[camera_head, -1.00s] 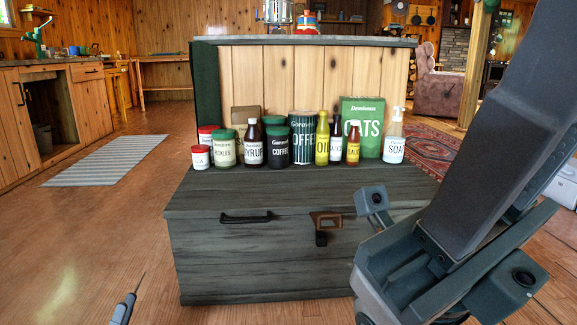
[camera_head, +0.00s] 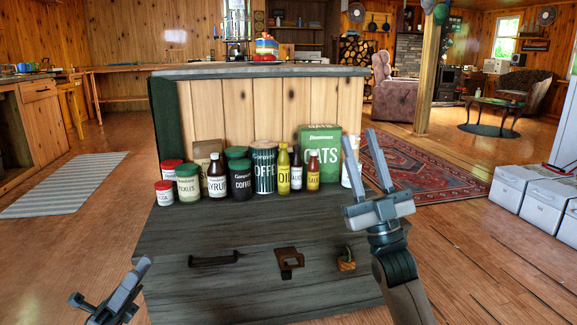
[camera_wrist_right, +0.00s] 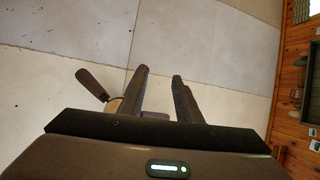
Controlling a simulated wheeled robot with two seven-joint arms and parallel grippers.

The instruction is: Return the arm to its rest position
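My right gripper (camera_head: 362,146) stands raised at the right of the chest in the head view, fingers pointing up and spread apart. It holds nothing. In the right wrist view its two fingers (camera_wrist_right: 160,80) are parted, with only pale panels between the tips. It partly hides the white bottle (camera_head: 351,168) at the end of the row. My left gripper (camera_head: 118,290) is low at the lower left, beside the chest, with nothing visible in it. Its finger gap is unclear.
A dark wooden chest (camera_head: 230,232) bears several jars, bottles and an oats box (camera_head: 321,150). A latch (camera_head: 290,262) and a brass padlock (camera_head: 346,259) are near its front. White boxes (camera_head: 525,185) stand right. Floor between is open.

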